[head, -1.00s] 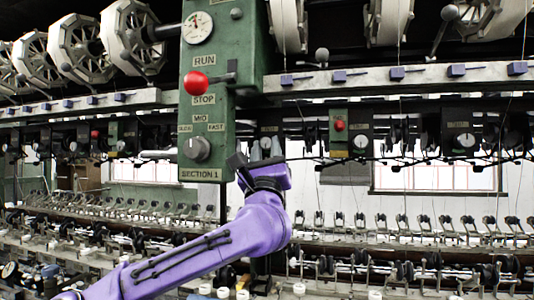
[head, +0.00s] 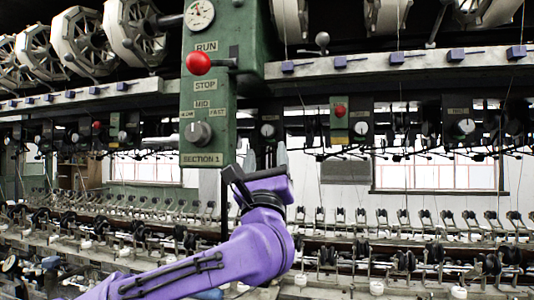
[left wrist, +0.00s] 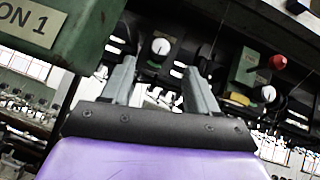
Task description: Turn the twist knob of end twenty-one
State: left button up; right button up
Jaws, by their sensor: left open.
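My left gripper (head: 266,157) is open and empty, with its two grey fingers pointing up and away, just right of the green panel's lower edge. It also shows in the left wrist view (left wrist: 160,72). A white-faced round knob (left wrist: 160,46) on a dark unit lies beyond and between the fingertips there, apart from them; it seems to be the small round one (head: 267,130) above the gripper in the head view. Similar knobs sit further right, one beside a red ball (head: 361,128) and one larger (head: 466,126). I cannot read any end number. My right gripper is not in view.
The green control panel (head: 210,110), marked SECTION 1, hangs close left of the gripper, with a red ball lever (head: 198,64) and a grey speed knob (head: 198,133). A long grey rail (head: 400,68) runs above. Rows of small reeling fittings (head: 420,218) stand below. Thin threads hang down.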

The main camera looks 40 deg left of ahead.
aim_at(268, 134)
pick_arm(q)
jog(key=v, duration=0.3)
jog(key=shift+s+d+f+b, duration=0.25)
jog(key=shift+b, duration=0.15)
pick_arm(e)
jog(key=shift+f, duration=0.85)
pick_arm(q)
jog(key=p+x, duration=0.5)
jog(key=x, duration=0.6)
jog(key=shift+d+f+n+g+y+p, duration=0.15)
jog(key=shift+n+g+y+p, duration=0.25)
jog(key=shift+n, duration=0.4)
jog(key=shift+g, duration=0.3)
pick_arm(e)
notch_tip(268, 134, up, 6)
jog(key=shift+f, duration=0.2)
